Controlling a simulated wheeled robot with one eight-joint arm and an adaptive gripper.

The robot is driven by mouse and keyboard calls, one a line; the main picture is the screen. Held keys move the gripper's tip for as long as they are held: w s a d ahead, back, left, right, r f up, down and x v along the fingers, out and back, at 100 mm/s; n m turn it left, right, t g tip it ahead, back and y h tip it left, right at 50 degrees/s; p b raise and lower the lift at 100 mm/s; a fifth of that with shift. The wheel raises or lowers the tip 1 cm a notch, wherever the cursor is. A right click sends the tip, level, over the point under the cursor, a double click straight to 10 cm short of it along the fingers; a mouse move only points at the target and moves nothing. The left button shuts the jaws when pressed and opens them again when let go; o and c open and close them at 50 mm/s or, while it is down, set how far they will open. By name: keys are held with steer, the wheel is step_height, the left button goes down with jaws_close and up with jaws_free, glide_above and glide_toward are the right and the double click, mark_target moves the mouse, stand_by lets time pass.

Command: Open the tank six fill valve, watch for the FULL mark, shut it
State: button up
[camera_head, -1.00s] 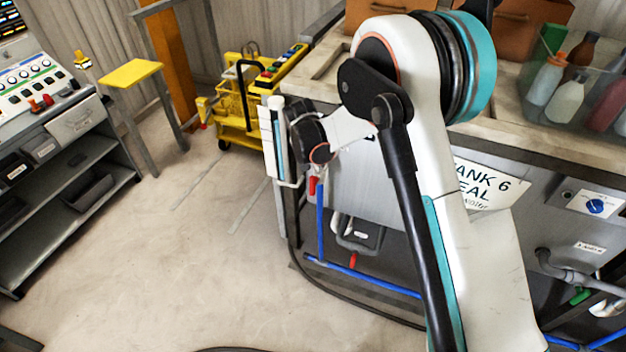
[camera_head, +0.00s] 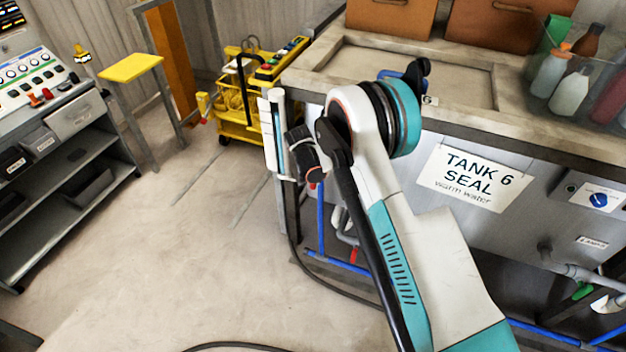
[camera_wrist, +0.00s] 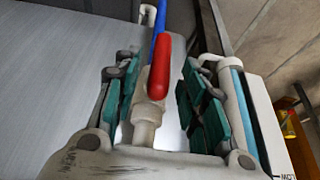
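The tank six body (camera_head: 400,150) bears a "TANK 6 SEAL warm water" sign (camera_head: 474,178). A red lever handle (camera_wrist: 160,68) on a pale valve body (camera_wrist: 146,118) stands in front of a blue pipe (camera_wrist: 158,18) in the wrist view. My gripper (camera_wrist: 160,72) is open, its teal-padded fingers on either side of the handle with gaps visible. In the head view my arm hides most of the gripper and valve. A sight tube with blue-teal content (camera_head: 279,135) stands at the tank's left corner; it also shows in the wrist view (camera_wrist: 238,105). No FULL mark is readable.
A yellow cart (camera_head: 235,115), a yellow-topped stool (camera_head: 132,68) and a control console (camera_head: 40,95) stand left. Bottles in a clear bin (camera_head: 570,90) sit on the tank top. Blue pipes (camera_head: 340,263) and a dark hose (camera_head: 310,268) run low.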

steer(key=shift+x, duration=1.45)
steer(key=shift+r, duration=0.1)
jaws_close()
